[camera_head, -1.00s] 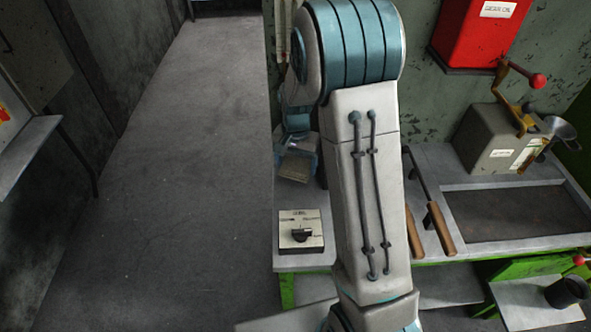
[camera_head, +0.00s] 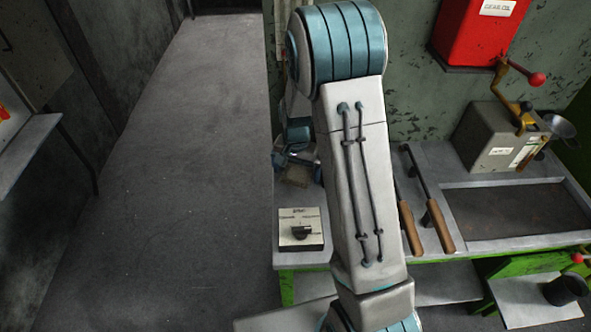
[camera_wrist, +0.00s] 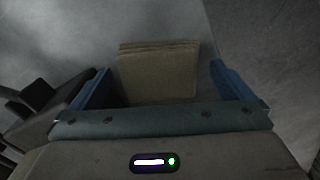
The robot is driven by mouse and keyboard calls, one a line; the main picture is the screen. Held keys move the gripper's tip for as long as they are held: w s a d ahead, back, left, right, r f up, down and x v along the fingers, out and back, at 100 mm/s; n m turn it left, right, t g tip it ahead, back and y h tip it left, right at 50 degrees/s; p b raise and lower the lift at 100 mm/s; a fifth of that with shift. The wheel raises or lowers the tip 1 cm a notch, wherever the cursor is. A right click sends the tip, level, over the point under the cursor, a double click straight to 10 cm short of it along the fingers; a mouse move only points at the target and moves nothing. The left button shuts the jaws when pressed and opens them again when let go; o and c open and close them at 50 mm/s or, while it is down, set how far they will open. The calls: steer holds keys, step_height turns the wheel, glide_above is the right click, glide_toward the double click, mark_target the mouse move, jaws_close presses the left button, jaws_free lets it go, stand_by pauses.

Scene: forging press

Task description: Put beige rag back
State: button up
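The beige rag (camera_wrist: 158,72) is a folded, layered stack on a grey surface in the wrist view. It lies between the two blue fingers of my gripper (camera_wrist: 160,70), nearer the left finger, with a clear gap to the right one. My gripper is open. In the head view, my gripper (camera_head: 292,157) is low over the far left end of the grey bench, and part of the beige rag (camera_head: 297,175) shows just below it. My arm hides some of the bench beside it.
A switch box with a black knob (camera_head: 301,230) sits on the bench's near left corner. Two wooden-handled tools (camera_head: 425,222) lie right of my arm, by a recessed tray (camera_head: 520,184). A grey cranked machine (camera_head: 497,140) stands behind. Open floor (camera_head: 170,180) lies left.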

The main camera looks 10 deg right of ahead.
mark_target(296, 173)
step_height(296, 173, up, 11)
steer(key=s+r+n+t, duration=0.1)
steer(key=s+r+n, duration=0.2)
steer(key=s, duration=0.8)
steer(key=s+r+n+t, duration=0.2)
steer(key=s+r+n, duration=0.2)
steer(key=s, duration=0.8)
step_height(296, 173, up, 2)
steer(key=shift+b, duration=0.4)
steer(key=shift+a, duration=0.1)
